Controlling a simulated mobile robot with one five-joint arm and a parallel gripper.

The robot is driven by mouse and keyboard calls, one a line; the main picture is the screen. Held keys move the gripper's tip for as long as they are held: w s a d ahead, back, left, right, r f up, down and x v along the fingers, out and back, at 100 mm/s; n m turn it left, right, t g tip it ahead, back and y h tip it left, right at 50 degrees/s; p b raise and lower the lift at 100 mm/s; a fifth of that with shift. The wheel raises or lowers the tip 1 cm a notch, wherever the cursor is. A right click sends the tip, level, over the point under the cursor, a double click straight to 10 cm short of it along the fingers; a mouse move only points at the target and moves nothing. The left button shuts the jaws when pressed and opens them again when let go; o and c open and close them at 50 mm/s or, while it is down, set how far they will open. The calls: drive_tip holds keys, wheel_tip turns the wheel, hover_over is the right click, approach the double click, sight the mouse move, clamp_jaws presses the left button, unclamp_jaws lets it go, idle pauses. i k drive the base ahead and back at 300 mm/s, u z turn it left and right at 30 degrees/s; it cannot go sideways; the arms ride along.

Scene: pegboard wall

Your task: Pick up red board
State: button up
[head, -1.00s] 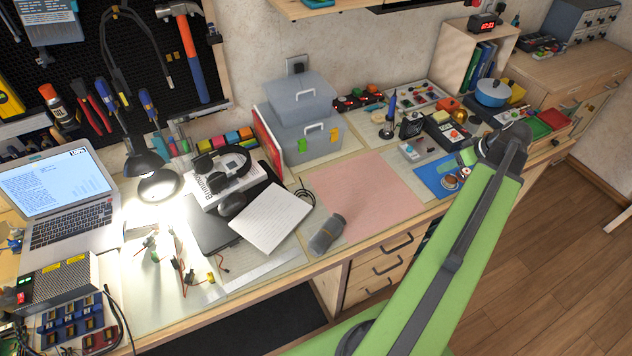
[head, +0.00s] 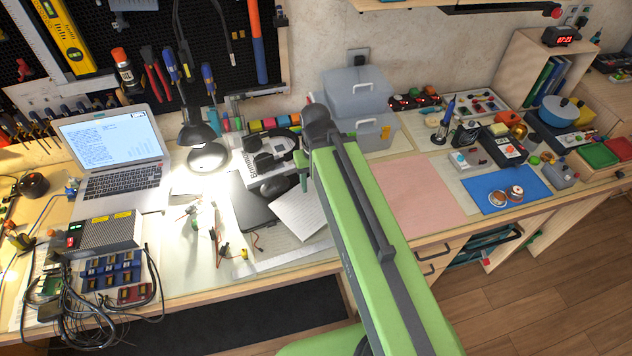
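A small dark red circuit board (head: 134,293) lies at the lower left of the bench in the head view, beside blue modules and a tangle of black cables. A larger red panel, which leaned against the grey boxes earlier, is almost wholly hidden behind my raised arm. I cannot tell from the picture alone which one the task means. My green arm rises through the middle of the view, with its dark joint in front of the bench. My gripper does not show; only a bit of green link shows left of the joint.
A lit lamp (head: 206,150), a laptop (head: 122,160) and a grey power supply (head: 103,234) stand on the left. Grey storage boxes (head: 372,133) stand at the back. The pink mat (head: 420,190) is clear where visible. A blue mat (head: 500,194) holds small parts.

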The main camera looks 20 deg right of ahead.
sight(479, 109)
drive_tip(key=u, duration=0.75)
drive_tip(key=k, duration=0.15)
drive_tip(key=u, duration=2.35)
drive_tip(key=k, duration=2.55)
drive_tip(key=z, duration=0.05)
